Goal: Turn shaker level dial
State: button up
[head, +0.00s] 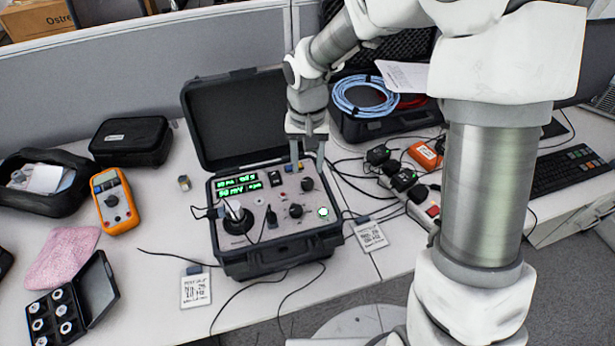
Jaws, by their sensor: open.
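The shaker unit (268,248) is a black open case with a grey control panel, green lit displays (240,186) and black knobs. One dark knob (307,184) is at the panel's upper right and another (296,211) lies below it. I cannot read which knob is the level dial. My gripper (308,170) is open and points down over the upper right of the panel, its fingertips close around or just above the upper knob. I cannot tell whether they touch it. A round black shaker mount (238,221) is at the panel's lower left.
The raised lid (235,115) stands behind the panel. An orange multimeter (117,203) and black pouch (131,140) are left. Cables, a power strip (410,205) and a case with blue cable (372,95) are right. Tags (196,290) lie in front.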

aim_at(308, 181)
notch_tip(308, 181, down, 5)
jog(key=shift+f, duration=0.15)
grip_shut()
dwell(0.4)
